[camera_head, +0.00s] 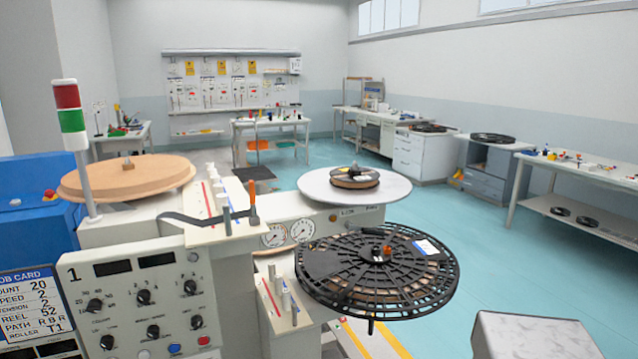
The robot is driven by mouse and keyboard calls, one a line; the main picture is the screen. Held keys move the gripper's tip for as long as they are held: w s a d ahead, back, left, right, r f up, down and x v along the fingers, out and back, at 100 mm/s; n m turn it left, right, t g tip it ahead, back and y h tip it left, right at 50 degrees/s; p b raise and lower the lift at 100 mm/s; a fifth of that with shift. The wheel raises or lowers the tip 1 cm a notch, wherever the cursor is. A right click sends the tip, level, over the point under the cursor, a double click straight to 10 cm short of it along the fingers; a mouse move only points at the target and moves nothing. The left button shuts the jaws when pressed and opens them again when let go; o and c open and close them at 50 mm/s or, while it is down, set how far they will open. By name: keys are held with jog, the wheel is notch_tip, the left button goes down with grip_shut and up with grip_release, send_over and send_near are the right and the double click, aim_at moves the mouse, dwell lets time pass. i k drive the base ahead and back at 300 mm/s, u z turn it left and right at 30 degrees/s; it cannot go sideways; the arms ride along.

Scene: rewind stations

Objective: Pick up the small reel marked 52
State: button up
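The job card (32,304) at the lower left reads "REEL 52". No number is legible on any small reel. A small dark-and-tan reel (354,178) lies flat on a white round plate (318,192) at mid-picture. Two small black reels, a left one (560,211) and a right one (587,221), lie on the lower shelf of the right-hand bench. I cannot tell which reel is marked 52. My gripper is not in view.
Machine station 1 (130,270) fills the near left, with a large black spoked reel (330,290) on its right side. A tan disc (125,178) lies at left. Other dark reels sit on the cabinets (490,170) at back right. The teal floor (470,260) between is clear.

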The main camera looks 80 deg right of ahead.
aim_at(362, 178)
jog(key=u, duration=0.6)
jog(key=k, duration=0.4)
jog(key=u, duration=0.8)
jog(key=k, duration=2.7)
jog(key=z, duration=0.05)
jog(key=i, duration=0.1)
jog(key=z, duration=0.2)
